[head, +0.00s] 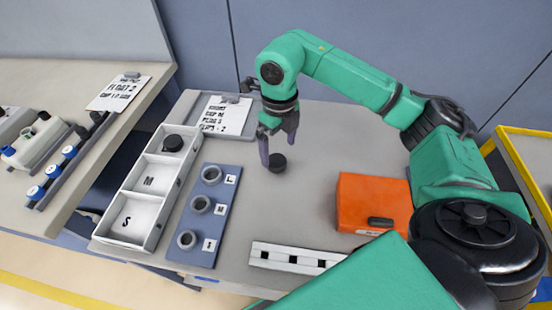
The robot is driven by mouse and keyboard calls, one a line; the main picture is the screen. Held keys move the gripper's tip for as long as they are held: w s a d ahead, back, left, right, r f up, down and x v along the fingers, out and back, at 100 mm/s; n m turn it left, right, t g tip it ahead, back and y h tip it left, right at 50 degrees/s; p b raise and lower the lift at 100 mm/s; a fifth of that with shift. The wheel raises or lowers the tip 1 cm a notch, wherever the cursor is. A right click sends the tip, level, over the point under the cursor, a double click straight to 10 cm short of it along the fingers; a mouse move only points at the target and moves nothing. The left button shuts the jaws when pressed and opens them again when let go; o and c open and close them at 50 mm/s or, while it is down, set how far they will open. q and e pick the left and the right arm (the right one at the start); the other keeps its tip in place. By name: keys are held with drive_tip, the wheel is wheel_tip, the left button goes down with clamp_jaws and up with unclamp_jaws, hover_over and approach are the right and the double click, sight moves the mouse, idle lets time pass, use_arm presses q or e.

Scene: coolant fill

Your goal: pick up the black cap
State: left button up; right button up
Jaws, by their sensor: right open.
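A small black cap (277,163) lies on the grey table in the head view. My right gripper (278,148) points down just above and behind it, jaws open. One finger is to the left of the cap; the other is to its upper right. I cannot tell whether the fingers touch the cap. Another black cap (173,143) sits in the far compartment of the white sorting tray (153,192). My left gripper is not in view.
A blue plate (207,230) with three grey rings stands right of the tray. An orange box (372,200) and a white slotted rail (290,257) lie nearer my arm. A clipboard (225,115) lies at the back. The table's middle is clear.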

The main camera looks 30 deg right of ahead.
sight(277, 161)
drive_tip(key=f, duration=0.2)
drive_tip(key=f+p, duration=0.1)
drive_tip(key=f, duration=0.1)
drive_tip(key=w+f+p, duration=0.1)
drive_tip(key=f, duration=0.1)
drive_tip(key=shift+f, duration=0.6)
drive_tip(key=shift+c, duration=0.9)
drive_tip(key=c, duration=1.2)
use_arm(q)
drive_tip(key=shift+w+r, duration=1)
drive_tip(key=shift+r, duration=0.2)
use_arm(e)
drive_tip(key=shift+r, duration=0.1)
